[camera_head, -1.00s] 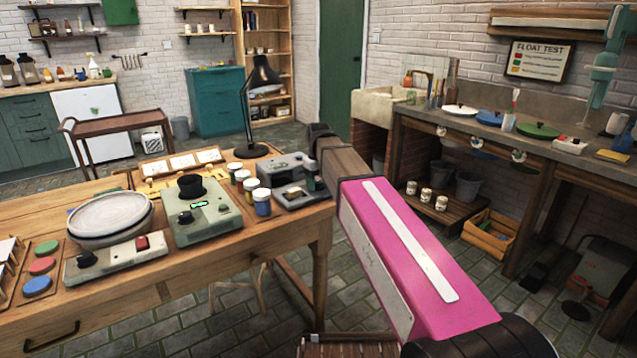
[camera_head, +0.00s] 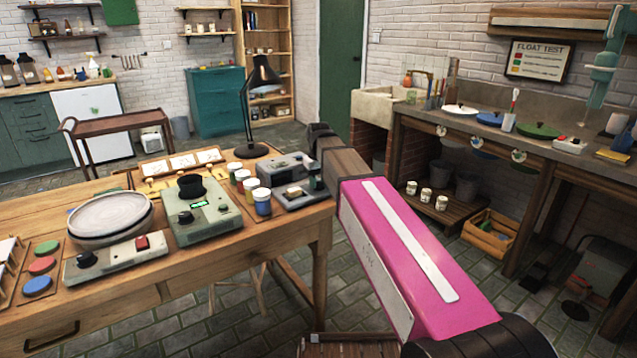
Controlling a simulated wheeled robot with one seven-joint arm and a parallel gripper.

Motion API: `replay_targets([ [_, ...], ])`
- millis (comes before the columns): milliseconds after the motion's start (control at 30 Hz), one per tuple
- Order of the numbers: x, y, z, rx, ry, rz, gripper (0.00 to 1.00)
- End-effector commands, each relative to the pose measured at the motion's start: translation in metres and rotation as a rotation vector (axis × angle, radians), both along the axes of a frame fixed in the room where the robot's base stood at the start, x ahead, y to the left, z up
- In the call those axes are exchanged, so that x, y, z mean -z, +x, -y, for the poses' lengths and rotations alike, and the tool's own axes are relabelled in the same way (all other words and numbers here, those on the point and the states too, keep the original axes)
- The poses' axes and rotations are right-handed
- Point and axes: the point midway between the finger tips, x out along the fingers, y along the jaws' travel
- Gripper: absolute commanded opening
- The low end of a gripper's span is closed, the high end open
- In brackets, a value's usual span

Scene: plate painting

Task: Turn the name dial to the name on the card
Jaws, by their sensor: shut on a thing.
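My pink arm reaches in from the lower right to the right end of the wooden bench. Its far end bends down behind its own links, so my gripper and anything in it are hidden. A grey machine (camera_head: 289,170) with a small platform (camera_head: 294,191) stands at that end, partly beside my arm. I cannot tell where the name dial is. White cards (camera_head: 183,161) stand in a wooden rack at the back of the bench; no name on them is readable.
A green-grey box (camera_head: 208,222) with dark knobs and a turntable (camera_head: 110,214) stand on the bench (camera_head: 200,268). Several paint jars (camera_head: 262,203) line up near the machine. A black lamp (camera_head: 248,112) rises behind. Tiled floor lies between bench and right counter.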

Motion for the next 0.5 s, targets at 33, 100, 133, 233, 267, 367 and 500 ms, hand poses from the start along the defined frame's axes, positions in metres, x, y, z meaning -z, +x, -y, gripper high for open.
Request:
replay_targets([
  [33, -0.0004, -0.0001, -0.0001, 0.039, 0.001, -0.001, 0.1],
  [100, -0.0004, -0.0001, -0.0001, 0.103, 0.001, -0.001, 0.1],
  [133, -0.0004, -0.0001, -0.0001, 0.131, 0.001, -0.001, 0.1],
  [233, -0.0004, -0.0001, 0.0, 0.223, 0.001, -0.001, 0.1],
  [267, -0.0004, -0.0001, 0.0, 0.249, 0.001, -0.001, 0.1],
  [367, -0.0005, -0.0001, 0.0, 0.336, 0.001, -0.001, 0.1],
  [500, -0.0005, 0.0, 0.0001, 0.446, 0.001, -0.001, 0.1],
])
